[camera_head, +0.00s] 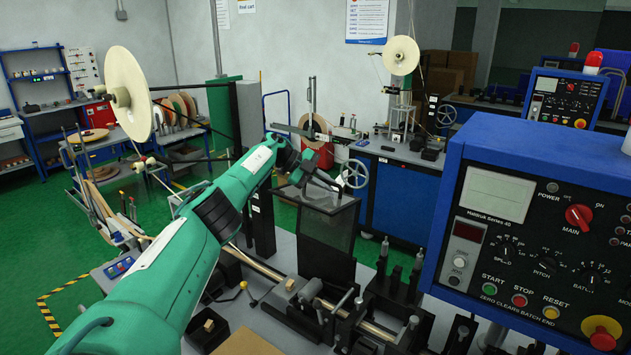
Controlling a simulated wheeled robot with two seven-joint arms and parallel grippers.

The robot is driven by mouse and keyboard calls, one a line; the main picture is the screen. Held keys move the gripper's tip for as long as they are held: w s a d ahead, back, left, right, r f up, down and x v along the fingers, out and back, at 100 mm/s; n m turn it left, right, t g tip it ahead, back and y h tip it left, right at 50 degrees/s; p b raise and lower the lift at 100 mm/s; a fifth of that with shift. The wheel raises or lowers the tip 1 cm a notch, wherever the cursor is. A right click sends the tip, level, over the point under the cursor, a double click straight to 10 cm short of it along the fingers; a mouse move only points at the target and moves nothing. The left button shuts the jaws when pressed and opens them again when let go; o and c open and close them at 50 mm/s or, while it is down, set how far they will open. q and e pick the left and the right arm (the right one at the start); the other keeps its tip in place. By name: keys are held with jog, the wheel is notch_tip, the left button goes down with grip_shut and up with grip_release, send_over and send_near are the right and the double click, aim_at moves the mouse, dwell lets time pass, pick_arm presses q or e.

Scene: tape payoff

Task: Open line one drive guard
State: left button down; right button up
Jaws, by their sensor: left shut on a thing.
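The drive guard (331,226) looks like a dark, see-through panel box standing over the machine bed in the middle of the camera_head view. My left arm comes in from the lower left, and my left gripper (312,176) is at the guard's top edge. It is shut on the guard there; the exact grip point is small and partly hidden by the gripper. The guard's lower part goes down behind dark machine blocks. I cannot tell its hinge side or how far it is tilted. My right gripper is not in view.
A blue control cabinet (545,150) with buttons and a red stop knob fills the right side. A black post (250,170) stands left of the guard. Machine clamps and levers (330,310) crowd the bed in front. A handwheel (354,174) is just behind the guard.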

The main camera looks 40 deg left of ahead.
pick_arm(q)
jog(key=shift+w, duration=0.2)
dwell(0.3)
jog(key=c, duration=1.5)
grip_release()
jog(key=shift+f, duration=0.1)
